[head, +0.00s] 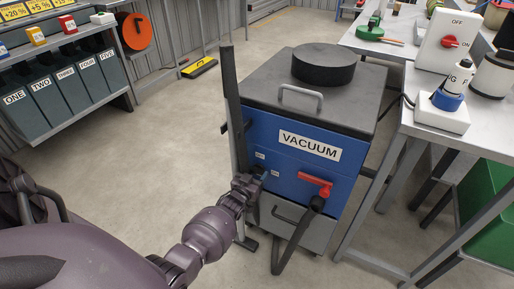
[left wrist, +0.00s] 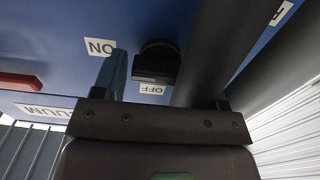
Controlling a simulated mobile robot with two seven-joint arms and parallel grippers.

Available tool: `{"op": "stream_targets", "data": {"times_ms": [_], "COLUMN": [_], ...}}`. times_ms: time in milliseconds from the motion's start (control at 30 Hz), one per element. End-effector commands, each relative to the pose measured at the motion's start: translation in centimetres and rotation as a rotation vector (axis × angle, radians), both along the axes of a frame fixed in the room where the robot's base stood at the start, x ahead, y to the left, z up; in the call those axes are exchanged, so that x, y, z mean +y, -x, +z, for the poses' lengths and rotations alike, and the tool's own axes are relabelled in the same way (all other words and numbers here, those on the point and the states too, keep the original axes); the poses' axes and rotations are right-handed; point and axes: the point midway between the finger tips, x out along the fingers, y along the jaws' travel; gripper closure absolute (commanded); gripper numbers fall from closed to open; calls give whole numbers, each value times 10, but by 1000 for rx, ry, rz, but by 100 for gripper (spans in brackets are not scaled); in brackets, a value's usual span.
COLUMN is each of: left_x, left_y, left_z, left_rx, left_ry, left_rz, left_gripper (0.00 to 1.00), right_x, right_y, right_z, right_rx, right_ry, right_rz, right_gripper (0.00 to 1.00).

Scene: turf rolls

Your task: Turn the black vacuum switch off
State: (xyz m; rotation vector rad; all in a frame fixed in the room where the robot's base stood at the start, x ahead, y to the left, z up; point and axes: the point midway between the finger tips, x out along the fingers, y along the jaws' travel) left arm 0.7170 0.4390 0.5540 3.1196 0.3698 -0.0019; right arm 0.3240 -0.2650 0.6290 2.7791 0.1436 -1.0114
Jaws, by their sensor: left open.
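The blue vacuum (head: 262,136) stands on the floor in the middle of the head view, with a VACUUM label on its front. The black vacuum switch (left wrist: 156,64) shows in the left wrist view, on the blue panel beside an ON label (left wrist: 101,47) and an OFF label (left wrist: 152,89). I cannot tell which label it is turned to. My left gripper (head: 259,177) is open at the front panel, close to the switch and mostly hiding it in the head view. I cannot tell whether it touches. My right gripper is not in view.
A dark upright pole (head: 232,105) stands close by the vacuum's left side. A red handle (head: 315,184) and a black hose (head: 298,233) are right of my gripper. A white bench (head: 401,91) stands at the right. Labelled bins (head: 66,86) are at the left.

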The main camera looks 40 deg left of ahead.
Motion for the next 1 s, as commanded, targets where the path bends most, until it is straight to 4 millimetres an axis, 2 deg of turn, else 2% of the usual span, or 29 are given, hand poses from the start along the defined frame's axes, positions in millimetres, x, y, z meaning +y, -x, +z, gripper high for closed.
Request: {"op": "stream_targets", "data": {"times_ms": [300,533,767,1000], "left_x": [1,1,1,1], "left_y": [-2,-2,-2,-2], "left_z": [1,1,1,1], "left_rx": [-1,-1,-5,-29], "left_ry": [0,0,16,114], "left_rz": [0,0,0,-1], "left_gripper": [34,68,68,68], "right_x": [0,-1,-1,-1], "right_y": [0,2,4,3], "right_z": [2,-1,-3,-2], "right_rx": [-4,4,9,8], "right_ry": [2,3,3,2], "right_rz": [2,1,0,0], "right_gripper": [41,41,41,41]}}
